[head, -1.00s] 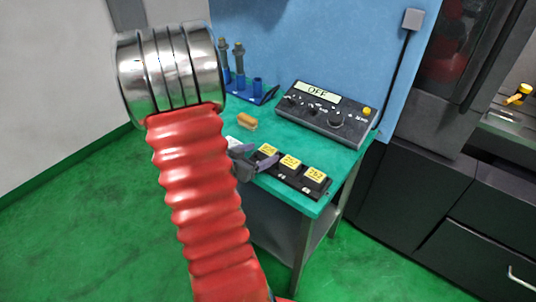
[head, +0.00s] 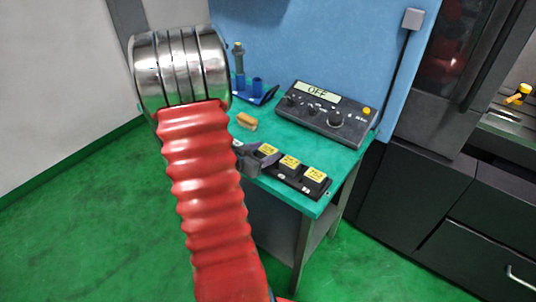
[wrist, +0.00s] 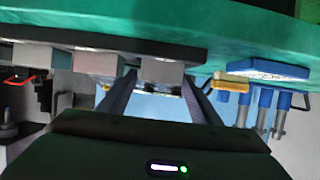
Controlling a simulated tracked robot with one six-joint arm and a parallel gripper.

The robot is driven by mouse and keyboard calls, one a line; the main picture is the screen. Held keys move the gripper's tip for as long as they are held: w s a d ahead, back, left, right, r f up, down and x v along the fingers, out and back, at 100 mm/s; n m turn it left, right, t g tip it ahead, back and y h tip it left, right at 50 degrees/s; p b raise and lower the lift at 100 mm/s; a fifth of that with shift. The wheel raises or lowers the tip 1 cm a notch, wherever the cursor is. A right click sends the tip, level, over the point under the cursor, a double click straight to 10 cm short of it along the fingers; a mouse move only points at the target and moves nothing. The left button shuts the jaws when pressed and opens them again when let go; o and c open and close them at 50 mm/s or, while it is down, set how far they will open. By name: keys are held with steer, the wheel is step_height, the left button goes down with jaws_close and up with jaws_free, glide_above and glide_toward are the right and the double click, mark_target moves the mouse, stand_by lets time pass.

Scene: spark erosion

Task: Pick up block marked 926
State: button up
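The label numbers are too small for me to read surely. My gripper (head: 258,158) is at the left block and partly hides it. In the wrist view, which appears upside down, my gripper (wrist: 161,86) is open, with a finger on either side of one block (wrist: 160,73). I cannot tell whether the fingers touch it. Another block (wrist: 98,63) is just left of the fingers.
A control box (head: 325,115) reading OFF stands at the back of the green table (head: 330,155). A yellow-brown piece (head: 246,121) and a blue holder (head: 257,92) are further left. A blue panel (head: 300,40) is behind; a dark machine (head: 435,90) stands right.

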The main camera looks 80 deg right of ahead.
mark_target(264, 152)
steer(key=c, duration=1)
steer(key=shift+c, duration=0.2)
steer(key=shift+r, duration=0.1)
step_height(264, 152, up, 10)
steer(key=shift+w, duration=0.1)
stand_by(0.6)
